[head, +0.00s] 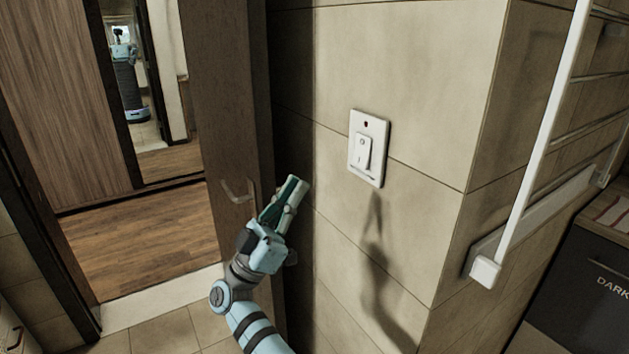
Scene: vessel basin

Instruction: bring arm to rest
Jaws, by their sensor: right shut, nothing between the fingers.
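My right gripper (295,188) is in the lower middle of the head view, on a light blue arm that comes up from the bottom edge. Its fingers are shut and empty, pointing up and to the right. It appears in front of the edge of the brown door (232,100), close to the door handle (237,192) in the picture. I cannot tell if it touches the door. A white wall switch (368,148) with a small red light is on the tiled wall, to the right of the gripper and apart from it. My left gripper is not in view.
The tiled wall (420,70) ends in a corner at the right. A white towel rail (535,150) stands out beyond it, above a dark box (590,285). An open doorway at the left shows a wooden floor (140,240) and a mirror (140,90).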

